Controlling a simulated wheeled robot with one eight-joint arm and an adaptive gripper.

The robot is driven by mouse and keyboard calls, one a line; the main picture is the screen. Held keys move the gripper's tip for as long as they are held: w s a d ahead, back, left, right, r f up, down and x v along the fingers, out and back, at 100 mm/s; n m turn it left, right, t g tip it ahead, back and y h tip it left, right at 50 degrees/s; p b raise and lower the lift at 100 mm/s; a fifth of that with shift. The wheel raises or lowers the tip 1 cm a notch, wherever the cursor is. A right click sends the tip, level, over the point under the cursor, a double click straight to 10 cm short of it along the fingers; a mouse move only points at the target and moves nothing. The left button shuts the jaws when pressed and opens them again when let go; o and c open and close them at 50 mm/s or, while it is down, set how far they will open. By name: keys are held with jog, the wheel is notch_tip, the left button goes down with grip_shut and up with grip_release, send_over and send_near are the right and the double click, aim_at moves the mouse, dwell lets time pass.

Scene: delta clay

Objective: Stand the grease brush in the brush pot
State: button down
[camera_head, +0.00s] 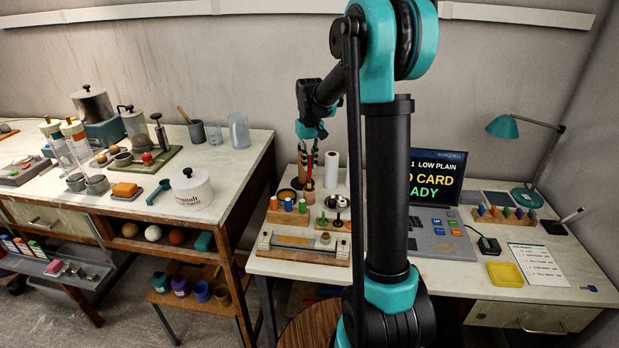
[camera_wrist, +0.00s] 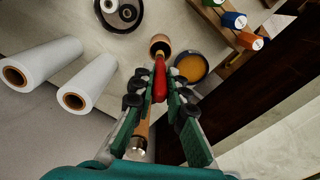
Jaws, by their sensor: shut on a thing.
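My gripper (camera_wrist: 160,88) points down over the right-hand table, its two green fingers closed around the red handle of the grease brush (camera_wrist: 160,82). The red brush also shows below my gripper (camera_head: 309,140) in the head view (camera_head: 311,163). A small brown pot (camera_wrist: 160,42), which looks like the brush pot, lies just past the brush's far end in the wrist view. It also stands under the brush in the head view (camera_head: 309,191). The brush's far end overlaps the pot's near edge in the picture. I cannot tell whether it is inside.
A dark-rimmed dish of amber stuff (camera_wrist: 191,69) is close beside the pot. A rack of coloured spools (camera_wrist: 232,20), white rolls (camera_wrist: 85,83) and a round dark tray (camera_wrist: 121,12) stand nearby. A wooden stick with a metal end (camera_wrist: 138,146) shows behind the fingers.

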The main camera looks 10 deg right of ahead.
aim_at(309, 180)
jog(key=shift+f, duration=3)
jog(key=shift+f, duration=0.1)
jog(key=c, duration=1.5)
grip_release()
jog(key=shift+c, duration=0.2)
notch_tip(309, 180, up, 12)
jog(key=shift+s+r, duration=0.1)
jog(key=shift+r, duration=0.05)
